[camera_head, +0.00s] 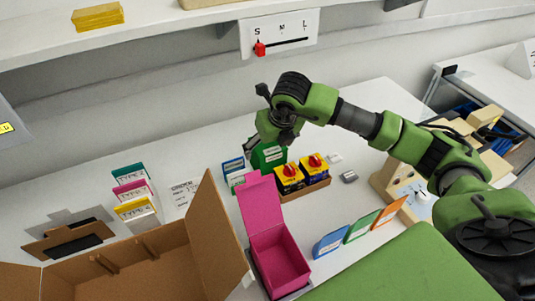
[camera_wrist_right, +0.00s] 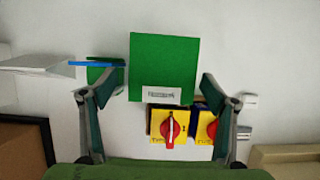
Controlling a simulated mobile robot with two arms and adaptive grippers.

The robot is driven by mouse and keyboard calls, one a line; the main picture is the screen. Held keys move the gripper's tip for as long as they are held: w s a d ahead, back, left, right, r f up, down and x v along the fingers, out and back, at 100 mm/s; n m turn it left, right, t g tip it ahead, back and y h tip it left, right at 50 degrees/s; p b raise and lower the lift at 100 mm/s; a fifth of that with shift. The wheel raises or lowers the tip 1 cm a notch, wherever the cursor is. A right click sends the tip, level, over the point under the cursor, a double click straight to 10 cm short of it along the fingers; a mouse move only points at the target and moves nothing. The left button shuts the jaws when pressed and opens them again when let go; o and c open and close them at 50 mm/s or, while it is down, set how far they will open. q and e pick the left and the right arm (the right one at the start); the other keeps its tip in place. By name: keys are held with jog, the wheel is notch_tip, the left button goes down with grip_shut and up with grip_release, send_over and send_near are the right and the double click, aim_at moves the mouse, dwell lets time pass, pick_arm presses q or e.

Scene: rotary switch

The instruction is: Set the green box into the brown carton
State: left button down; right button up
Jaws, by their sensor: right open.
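The green box (camera_head: 268,156) stands on the white table behind the rotary switches, partly hidden by my right gripper in the head view. In the right wrist view the green box (camera_wrist_right: 164,66) shows as a flat green face with a small white label. My right gripper (camera_head: 262,138) is at the green box, over its top edge in the head view. It is open, with its fingers (camera_wrist_right: 153,92) spread to either side of the box and apart from it. The brown carton (camera_head: 205,225) stands open at the front left, with its flaps up. My left gripper is not in view.
A pink open box (camera_head: 276,262) stands between the carton and the coloured cards (camera_head: 362,227). Two yellow switches with red knobs (camera_head: 290,173) sit in a tray close to the green box. Type cards (camera_head: 133,190) stand at the left. A shelf (camera_head: 150,30) runs above.

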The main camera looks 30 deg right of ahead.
jog(key=shift+p+x, duration=0.3)
jog(key=shift+x, duration=1.55)
jog(key=shift+s+d, duration=0.1)
jog(key=shift+d, duration=0.05)
jog(key=c, duration=1.4)
jog(key=shift+c, duration=0.7)
jog(key=shift+r, duration=0.1)
